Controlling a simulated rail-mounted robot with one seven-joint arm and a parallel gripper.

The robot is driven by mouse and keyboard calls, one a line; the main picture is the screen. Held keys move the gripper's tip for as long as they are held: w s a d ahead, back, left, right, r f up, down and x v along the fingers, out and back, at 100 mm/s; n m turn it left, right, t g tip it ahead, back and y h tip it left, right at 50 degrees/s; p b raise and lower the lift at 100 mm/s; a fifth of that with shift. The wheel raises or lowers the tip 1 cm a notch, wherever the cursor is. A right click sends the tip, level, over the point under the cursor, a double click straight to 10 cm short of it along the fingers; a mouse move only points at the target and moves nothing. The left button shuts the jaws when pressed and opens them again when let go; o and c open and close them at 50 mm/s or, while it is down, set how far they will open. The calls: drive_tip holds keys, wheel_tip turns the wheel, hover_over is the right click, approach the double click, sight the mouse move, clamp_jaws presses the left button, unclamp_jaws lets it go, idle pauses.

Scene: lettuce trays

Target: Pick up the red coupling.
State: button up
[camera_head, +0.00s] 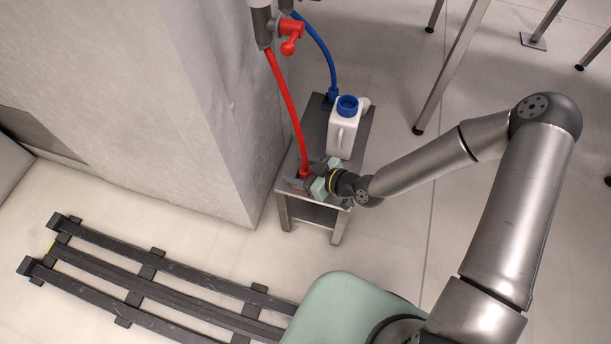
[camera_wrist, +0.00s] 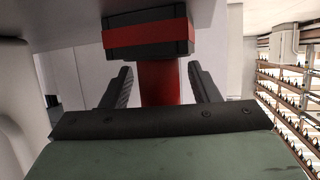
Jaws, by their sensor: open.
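The red coupling shows in the wrist view as a dark block with a red band (camera_wrist: 148,36), just beyond my fingertips. A red stem or hose (camera_wrist: 160,85) runs from it down the picture between my fingers. In the head view the red end (camera_head: 304,173) is at the small stand's near left part, partly hidden by my gripper (camera_head: 308,177). My gripper also shows in the wrist view (camera_wrist: 160,72). Its dark fingers are open, one on each side of the red stem, with visible gaps.
A red hose (camera_head: 286,100) rises to a red valve (camera_head: 291,38). A blue hose (camera_head: 322,50) hangs behind. A white jug with a blue cap (camera_head: 343,135) stands on the grey stand (camera_head: 316,125), right of the coupling. A wall column (camera_head: 215,110) is close on the left.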

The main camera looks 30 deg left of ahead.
drive_tip(key=shift+c, duration=0.3)
drive_tip(key=c, duration=1)
drive_tip(key=shift+r, duration=0.1)
